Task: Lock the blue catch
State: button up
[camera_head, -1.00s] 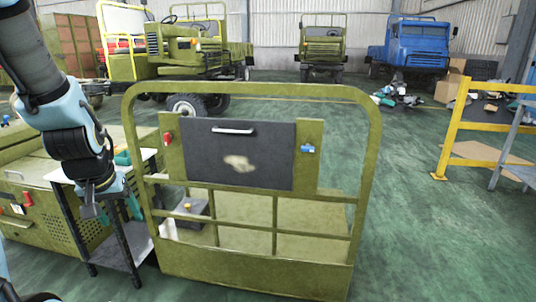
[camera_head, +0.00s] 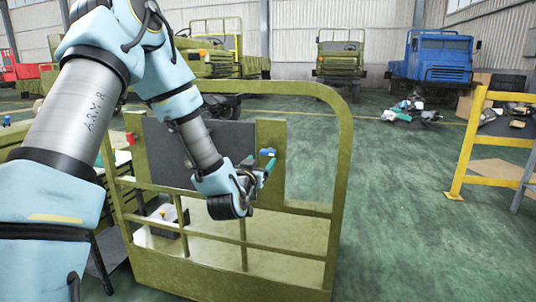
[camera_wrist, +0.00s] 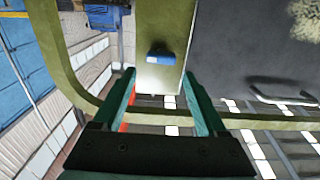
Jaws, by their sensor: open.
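The blue catch (camera_head: 267,153) sits on the olive upright post to the right of the dark panel (camera_head: 158,140). In the wrist view the blue catch (camera_wrist: 161,57) lies just beyond my fingertips, between their lines. My gripper (camera_head: 262,172) is close to the catch, at its lower left in the head view. In the wrist view my gripper (camera_wrist: 158,74) shows two teal fingers spread apart with nothing between them. I cannot see contact with the catch. The catch's exact position is too small to tell.
The olive frame (camera_head: 343,170) surrounds the panel with a tall curved rail. A red catch (camera_head: 130,138) is on the panel's left post. The panel's handle (camera_wrist: 283,96) shows in the wrist view. A yellow barrier (camera_head: 466,150) stands right; the green floor between is clear.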

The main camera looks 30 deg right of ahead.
aim_at(267, 153)
jog(key=p+x, duration=0.1)
jog(key=x, duration=0.7)
jog(key=shift+w+d+p, duration=0.25)
jog(key=shift+w+p, duration=0.05)
jog(key=shift+c, duration=0.2)
jog(key=c, duration=1)
